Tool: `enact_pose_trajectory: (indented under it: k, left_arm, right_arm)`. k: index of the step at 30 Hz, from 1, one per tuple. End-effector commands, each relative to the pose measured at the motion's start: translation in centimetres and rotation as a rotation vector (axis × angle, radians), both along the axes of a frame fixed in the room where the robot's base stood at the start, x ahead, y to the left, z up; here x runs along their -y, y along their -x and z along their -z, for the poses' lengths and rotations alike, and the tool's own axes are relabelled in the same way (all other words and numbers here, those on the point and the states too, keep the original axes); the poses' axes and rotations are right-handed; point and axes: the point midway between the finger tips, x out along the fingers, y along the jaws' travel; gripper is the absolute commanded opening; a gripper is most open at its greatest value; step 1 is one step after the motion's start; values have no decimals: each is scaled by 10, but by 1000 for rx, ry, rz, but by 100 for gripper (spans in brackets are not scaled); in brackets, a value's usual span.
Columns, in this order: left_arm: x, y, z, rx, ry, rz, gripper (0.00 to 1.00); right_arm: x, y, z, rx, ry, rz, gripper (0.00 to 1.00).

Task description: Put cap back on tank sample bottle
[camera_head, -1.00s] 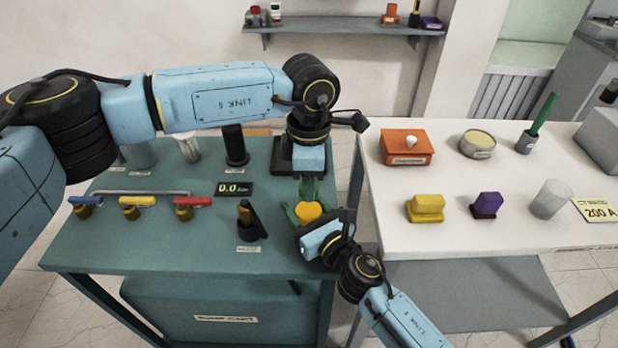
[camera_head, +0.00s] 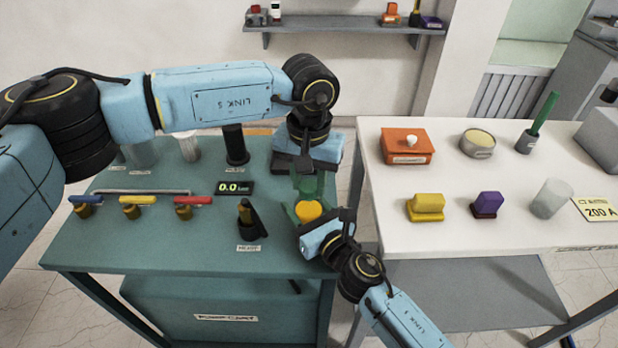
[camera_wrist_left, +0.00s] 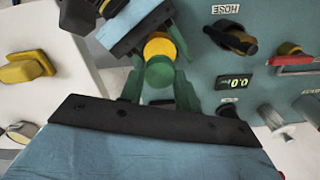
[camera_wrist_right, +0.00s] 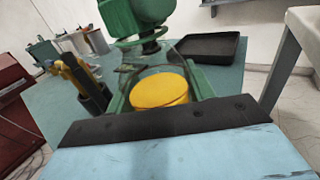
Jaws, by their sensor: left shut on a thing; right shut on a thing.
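My right gripper (camera_head: 309,212) is shut on a yellow round body (camera_head: 308,210), which looks like the sample bottle, at the right edge of the green cart. In the right wrist view the yellow body (camera_wrist_right: 159,90) shows its round top between the fingers. My left gripper (camera_head: 308,186) is shut on a dark green round piece, which looks like the cap (camera_wrist_left: 159,73). In the right wrist view the green piece (camera_wrist_right: 136,44) is above and beyond the yellow top, apart from it. The left wrist view shows both close together; their exact gap cannot be told there.
The green cart (camera_head: 150,240) holds a black hose holder (camera_head: 250,222), several coloured-handled valves (camera_head: 192,204) and a small display (camera_head: 233,188). A black tray (camera_wrist_right: 208,47) lies behind the grippers. A white table (camera_head: 480,235) stands to the right, past a gap.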

Motion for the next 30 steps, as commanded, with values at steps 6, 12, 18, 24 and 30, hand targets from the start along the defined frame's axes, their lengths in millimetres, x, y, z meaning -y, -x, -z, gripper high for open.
enact_pose_trajectory:
  k: [6,12,18,24,30]
  left_arm:
    - [0,0,0,0,1,31,36]
    - [0,0,0,0,0,29,58]
    - [0,0,0,0,0,28,58]
    - [0,0,-15,1,0,27,58]
    - [0,-1,-56,4,0,28,58]
  right_arm:
    - [0,0,1,-3,1,1,0]
    - [0,0,1,-3,1,1,0]
    - [0,0,1,-2,0,1,0]
    - [0,0,1,-2,0,1,0]
    - [0,0,1,-3,1,1,0]
